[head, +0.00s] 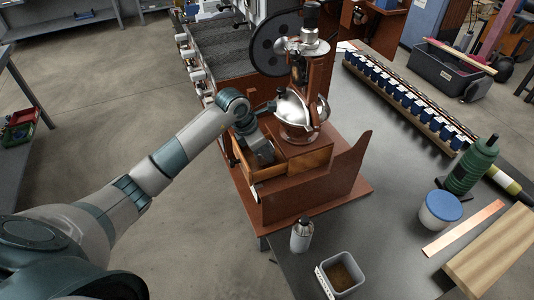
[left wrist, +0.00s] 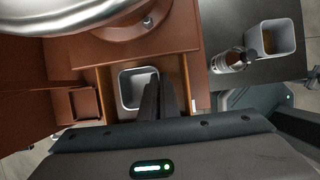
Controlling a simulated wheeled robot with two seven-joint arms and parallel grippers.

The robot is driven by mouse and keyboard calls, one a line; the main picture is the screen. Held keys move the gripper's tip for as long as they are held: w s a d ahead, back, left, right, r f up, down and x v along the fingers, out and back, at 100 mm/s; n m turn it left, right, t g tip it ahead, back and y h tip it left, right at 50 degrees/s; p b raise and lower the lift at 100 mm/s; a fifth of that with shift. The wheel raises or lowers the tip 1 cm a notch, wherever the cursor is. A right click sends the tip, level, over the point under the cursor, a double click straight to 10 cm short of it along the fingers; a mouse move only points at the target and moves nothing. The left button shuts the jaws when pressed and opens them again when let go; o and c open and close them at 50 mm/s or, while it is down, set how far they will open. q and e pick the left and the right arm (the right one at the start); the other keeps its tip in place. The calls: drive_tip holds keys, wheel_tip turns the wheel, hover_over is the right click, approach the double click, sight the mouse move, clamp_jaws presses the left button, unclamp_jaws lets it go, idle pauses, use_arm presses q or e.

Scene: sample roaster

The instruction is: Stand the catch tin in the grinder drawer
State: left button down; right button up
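The grinder (head: 303,118) stands on a brown wooden base, and its drawer (head: 268,173) is pulled out to the left. The drawer (left wrist: 184,85) also shows in the left wrist view. The catch tin (left wrist: 124,92), a light grey square cup, is upright inside the drawer walls. My left gripper (left wrist: 161,78) reaches down into the drawer, its two dark fingers close together at the tin's right wall, seemingly one on each side of it. In the head view my left gripper (head: 262,156) hides the tin. The tin's bottom is hidden. My right gripper is not seen.
A silver canister (head: 301,236) and a grey bin with brown contents (head: 343,274) stand at the near bench edge. The bench middle is clear.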

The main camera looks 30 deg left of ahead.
use_arm(q)
drive_tip(key=shift+f, duration=0.4)
drive_tip(key=c, duration=2.5)
unclamp_jaws()
drive_tip(key=shift+f, duration=0.15)
drive_tip(key=o, duration=0.5)
drive_tip(key=shift+r, duration=0.2)
drive_tip(key=shift+s+a+r, duration=0.15)
drive_tip(key=shift+a+r, duration=0.05)
drive_tip(key=shift+r, duration=0.3)
drive_tip(key=shift+b+v, duration=1.8)
drive_tip(key=shift+v, duration=3.6)
